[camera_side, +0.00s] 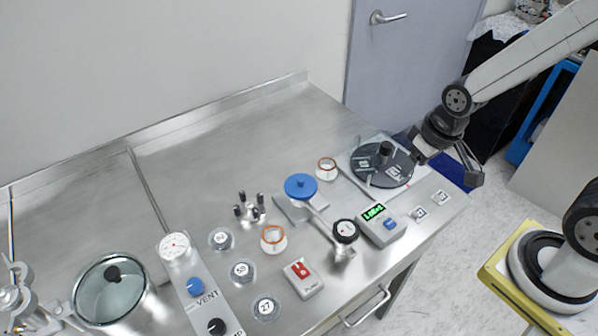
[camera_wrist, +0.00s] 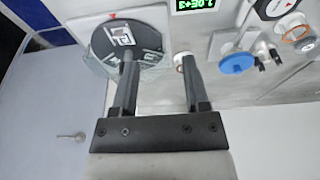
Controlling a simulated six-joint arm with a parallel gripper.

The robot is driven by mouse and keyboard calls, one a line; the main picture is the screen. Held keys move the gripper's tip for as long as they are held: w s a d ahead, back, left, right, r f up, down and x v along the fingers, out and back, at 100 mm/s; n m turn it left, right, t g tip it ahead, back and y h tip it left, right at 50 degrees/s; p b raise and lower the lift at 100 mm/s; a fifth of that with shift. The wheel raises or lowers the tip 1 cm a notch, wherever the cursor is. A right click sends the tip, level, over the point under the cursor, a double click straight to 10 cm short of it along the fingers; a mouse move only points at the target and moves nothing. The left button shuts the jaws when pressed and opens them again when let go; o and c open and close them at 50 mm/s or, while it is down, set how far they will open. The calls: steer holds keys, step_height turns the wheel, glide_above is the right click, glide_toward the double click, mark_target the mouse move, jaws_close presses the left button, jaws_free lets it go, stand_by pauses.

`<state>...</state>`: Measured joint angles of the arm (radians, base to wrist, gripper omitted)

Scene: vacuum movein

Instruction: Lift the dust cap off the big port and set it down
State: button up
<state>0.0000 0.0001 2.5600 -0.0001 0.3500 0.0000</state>
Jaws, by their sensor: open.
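The blue round cap (camera_side: 300,186) with a small knob sits on the port at the end of a metal tube, mid-bench in the side view. It also shows at the upper right in the wrist view (camera_wrist: 238,63). The port under it is mostly hidden by the cap. My gripper (camera_side: 446,170) is open and empty over the bench's right edge, to the right of the dark disc and well apart from the blue cap. In the wrist view my gripper (camera_wrist: 157,65) shows two spread fingers with nothing between them.
A dark disc (camera_side: 372,172) with a black knob lies near my gripper. Orange-rimmed rings (camera_side: 273,238), a green-display gauge (camera_side: 380,224), a black-knobbed valve (camera_side: 345,231), a red-switch box (camera_side: 303,278) and a glass-lidded pot (camera_side: 108,291) stand around. The back of the bench is clear.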

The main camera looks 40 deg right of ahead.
steer(key=shift+o, duration=0.6)
steer(key=n+g, duration=0.3)
steer(key=n, duration=1.2)
glide_above(301, 179)
steer(key=shift+f, duration=4.2)
